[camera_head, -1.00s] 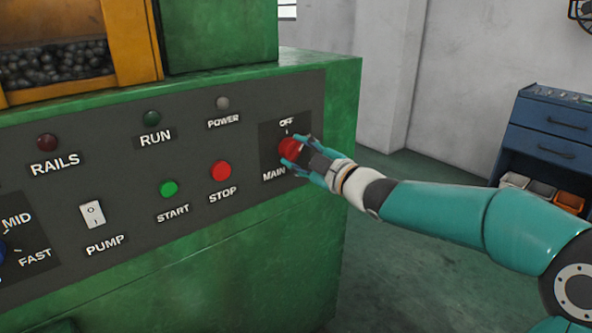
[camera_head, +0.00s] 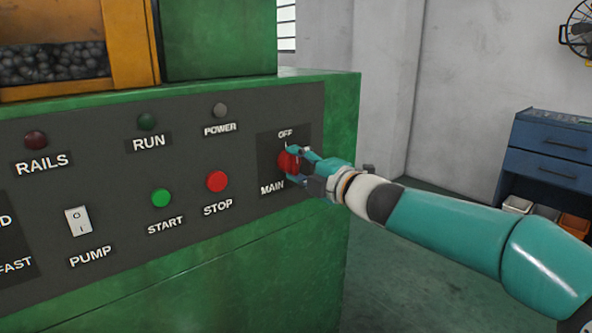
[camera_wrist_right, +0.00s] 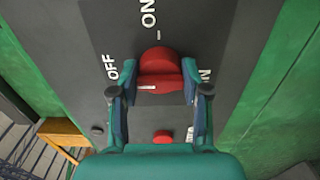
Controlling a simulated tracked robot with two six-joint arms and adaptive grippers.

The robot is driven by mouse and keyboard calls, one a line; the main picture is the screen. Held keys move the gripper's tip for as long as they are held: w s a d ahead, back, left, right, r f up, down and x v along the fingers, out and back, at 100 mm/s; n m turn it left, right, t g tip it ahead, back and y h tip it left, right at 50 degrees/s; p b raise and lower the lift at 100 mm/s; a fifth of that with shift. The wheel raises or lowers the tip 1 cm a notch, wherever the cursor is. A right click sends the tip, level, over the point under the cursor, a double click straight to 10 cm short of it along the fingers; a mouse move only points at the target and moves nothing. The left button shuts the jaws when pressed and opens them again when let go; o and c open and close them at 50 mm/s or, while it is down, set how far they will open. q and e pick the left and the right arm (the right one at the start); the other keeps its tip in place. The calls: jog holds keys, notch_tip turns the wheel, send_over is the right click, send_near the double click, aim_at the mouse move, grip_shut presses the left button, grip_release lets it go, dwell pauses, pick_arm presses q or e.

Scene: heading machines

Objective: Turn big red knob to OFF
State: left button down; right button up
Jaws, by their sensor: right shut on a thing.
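The big red knob (camera_head: 285,161) sits on a dark plate marked OFF above and MAIN below, at the right of the machine's panel. My right gripper (camera_head: 292,164) is shut on it, one finger above and one below. In the right wrist view the knob (camera_wrist_right: 159,66) has its grip bar between the two fingers of my right gripper (camera_wrist_right: 160,91). A short white mark lies on the bar's left part, on the OFF label's side. The ON label is at the top there. The gripper hides part of the plate in the head view. My left gripper is not in view.
The red STOP button (camera_head: 217,181) and green START button (camera_head: 161,198) are left of the knob, with the white PUMP switch (camera_head: 78,221) farther left. A blue drawer cabinet (camera_head: 548,160) stands at the far right. Floor shows between it and the machine.

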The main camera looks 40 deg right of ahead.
jog(key=shift+a+f, duration=0.2)
jog(key=shift+f, duration=0.1)
jog(key=o, duration=1)
jog(key=shift+o, duration=0.7)
jog(key=shift+r, duration=0.15)
jog(key=shift+d, duration=0.1)
jog(key=s, duration=1.2)
jog(key=shift+d, duration=0.45)
